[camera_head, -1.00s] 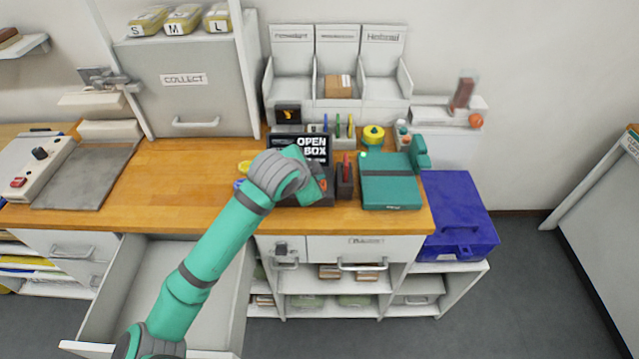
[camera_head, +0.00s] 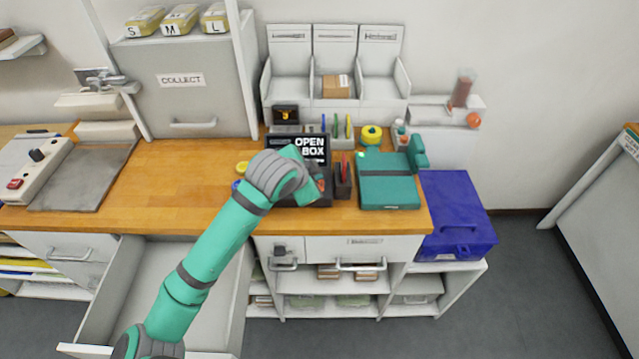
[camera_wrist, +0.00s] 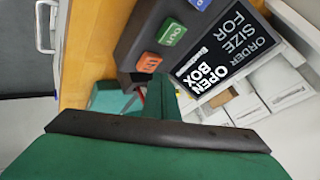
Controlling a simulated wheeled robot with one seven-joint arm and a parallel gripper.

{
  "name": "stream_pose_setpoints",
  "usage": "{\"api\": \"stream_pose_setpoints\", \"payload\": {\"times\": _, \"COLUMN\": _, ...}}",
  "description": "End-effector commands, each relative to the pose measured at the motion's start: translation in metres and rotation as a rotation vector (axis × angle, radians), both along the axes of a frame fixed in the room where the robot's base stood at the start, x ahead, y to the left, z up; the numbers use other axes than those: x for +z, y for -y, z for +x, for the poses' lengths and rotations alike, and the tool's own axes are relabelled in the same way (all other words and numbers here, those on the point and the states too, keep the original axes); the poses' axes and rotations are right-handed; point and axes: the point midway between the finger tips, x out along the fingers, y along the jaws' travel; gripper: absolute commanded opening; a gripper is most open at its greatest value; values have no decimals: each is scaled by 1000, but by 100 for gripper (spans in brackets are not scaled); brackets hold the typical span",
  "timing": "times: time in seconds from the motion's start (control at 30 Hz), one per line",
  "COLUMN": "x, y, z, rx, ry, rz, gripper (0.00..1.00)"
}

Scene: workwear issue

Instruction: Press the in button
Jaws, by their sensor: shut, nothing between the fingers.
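A dark panel with a screen reading "OPEN BOX" (camera_head: 312,147) stands on the wooden counter. It also shows, turned over, in the wrist view (camera_wrist: 225,55). Beside its screen the wrist view shows an orange button (camera_wrist: 149,62) whose lettering looks like "IN", a green "OUT" button (camera_wrist: 171,33) and part of a blue button (camera_wrist: 199,3). My gripper (camera_wrist: 160,85) is shut and empty, its tip close to the orange button in the picture. I cannot tell whether it touches. In the head view my arm hides most of the buttons and the fingertips.
A pen holder (camera_head: 343,180) and a teal case (camera_head: 390,187) stand right of the panel. A blue bin (camera_head: 460,220) is beyond the counter's right end. An open drawer (camera_head: 215,310) juts out below my arm.

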Motion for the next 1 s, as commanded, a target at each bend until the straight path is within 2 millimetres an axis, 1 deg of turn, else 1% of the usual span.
{"api": "stream_pose_setpoints", "payload": {"times": 0.37, "x": 0, "y": 5, "z": 0, "rx": -8, "ry": 0, "rz": 0, "gripper": 0}}
{"api": "stream_pose_setpoints", "payload": {"times": 0.53, "x": -4, "y": 7, "z": 1, "rx": -8, "ry": -1, "rz": 0, "gripper": 0}}
{"api": "stream_pose_setpoints", "payload": {"times": 0.7, "x": -9, "y": 7, "z": 1, "rx": -7, "ry": 0, "rz": -1, "gripper": 0}}
{"api": "stream_pose_setpoints", "payload": {"times": 1.0, "x": -9, "y": 6, "z": 1, "rx": -6, "ry": 0, "rz": 0, "gripper": 0}}
